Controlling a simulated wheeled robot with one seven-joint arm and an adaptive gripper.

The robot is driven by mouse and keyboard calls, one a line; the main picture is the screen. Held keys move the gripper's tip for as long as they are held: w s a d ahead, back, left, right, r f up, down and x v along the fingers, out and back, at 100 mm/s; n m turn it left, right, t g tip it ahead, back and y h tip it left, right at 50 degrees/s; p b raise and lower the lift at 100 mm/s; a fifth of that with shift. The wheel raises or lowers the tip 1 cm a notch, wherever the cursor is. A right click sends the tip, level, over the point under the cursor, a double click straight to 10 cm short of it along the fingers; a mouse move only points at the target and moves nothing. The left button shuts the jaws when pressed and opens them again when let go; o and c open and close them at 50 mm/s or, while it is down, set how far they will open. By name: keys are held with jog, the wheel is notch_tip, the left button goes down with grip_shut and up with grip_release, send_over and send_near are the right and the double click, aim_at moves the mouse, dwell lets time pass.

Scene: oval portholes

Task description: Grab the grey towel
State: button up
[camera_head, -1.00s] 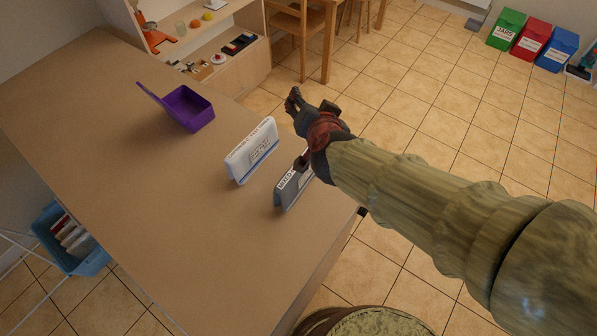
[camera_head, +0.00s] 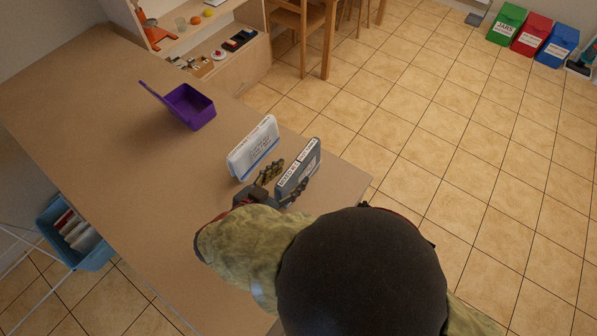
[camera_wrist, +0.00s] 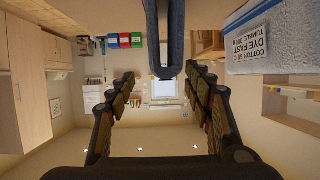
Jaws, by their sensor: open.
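The grey towel (camera_head: 307,158) stands folded on edge on the brown table, with a white label strip along its top. In the wrist view the grey towel (camera_wrist: 165,40) shows edge-on as a dark upright band, centred ahead between the fingers. My gripper (camera_head: 284,182) is open at the towel's near end, one finger on each side. In the wrist view both fingers of my gripper (camera_wrist: 162,82) are spread, with clear gaps to the towel. My arm hides part of the table below the gripper.
A white towel (camera_head: 253,147) with a blue stripe stands close to the left of the grey one; it shows at the upper right in the wrist view (camera_wrist: 275,40). A purple open box (camera_head: 190,106) sits farther back. The table's right edge (camera_head: 350,190) is near.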

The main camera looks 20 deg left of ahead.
aim_at(297, 165)
jog(key=x, duration=0.2)
jog(key=b+x, duration=0.1)
jog(key=x, duration=0.1)
jog(key=b+x, duration=0.1)
jog(key=x, duration=0.1)
jog(key=shift+w+a, duration=0.3)
jog(key=shift+w, duration=0.05)
jog(key=shift+c, duration=0.9)
jog(key=c, duration=1.1)
grip_shut()
